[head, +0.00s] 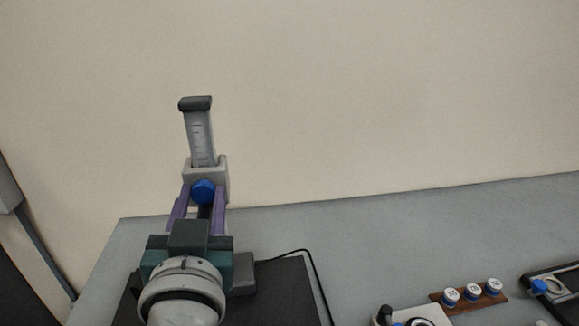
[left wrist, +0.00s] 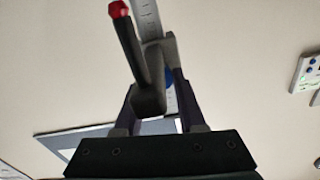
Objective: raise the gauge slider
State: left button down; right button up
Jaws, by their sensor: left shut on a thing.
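The height gauge stands on the left of the bench, with an upright graduated column (head: 201,138) under a dark cap. Its light grey slider (head: 220,172), with a blue knob (head: 203,191) in front, sits partway up the column. My left gripper (head: 202,188) is shut on the slider, with one purple finger on each side of it. In the left wrist view the slider (left wrist: 167,48) lies between the fingers, and a dark arm with a red tip (left wrist: 119,9) juts towards the camera. My gripper and wrist hide the lower column. My right gripper is not in view.
A black mat (head: 290,290) lies under the gauge, and a black cable runs over it. At the right, a brown rack (head: 457,308) holds several white-and-blue round pieces, beside a dark tray (head: 560,282). The bench (head: 400,225) between is clear. A plain wall stands behind.

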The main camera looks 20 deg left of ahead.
pick_arm(q)
jog(key=c, duration=0.5)
grip_release()
jog(key=shift+s+d, duration=0.2)
jog(key=shift+s, duration=0.1)
jog(key=p+v, duration=0.2)
jog(key=v, duration=0.7)
jog(key=shift+s, duration=0.1)
